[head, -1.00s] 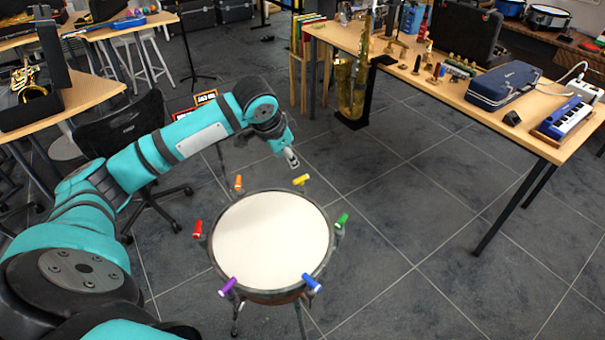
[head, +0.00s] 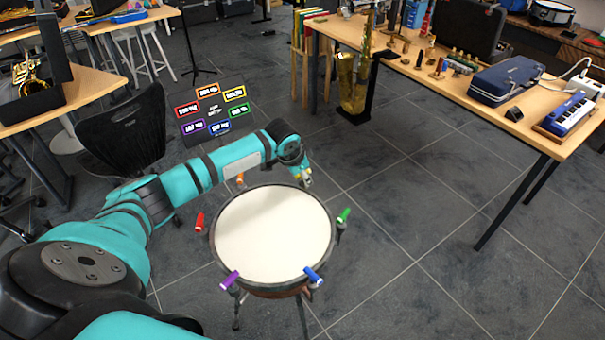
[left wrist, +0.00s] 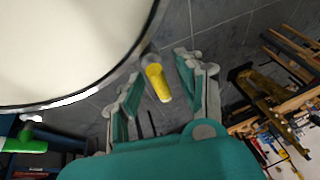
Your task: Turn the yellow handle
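The yellow handle (left wrist: 158,82) sticks out from the rim of a round drum (head: 272,235) with a white head. In the left wrist view my left gripper (left wrist: 157,74) is open, with one finger on each side of the yellow handle and visible gaps between. In the head view my left gripper (head: 305,179) is at the drum's far rim and largely hides the yellow handle. My right gripper is in neither view.
Other handles ring the drum: orange (head: 240,179), red (head: 200,222), purple (head: 230,280), blue (head: 313,275) and green (head: 343,215). A dark panel with coloured labels (head: 213,111) shows behind my arm. A long table (head: 450,90) with instruments stands right; floor between is clear.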

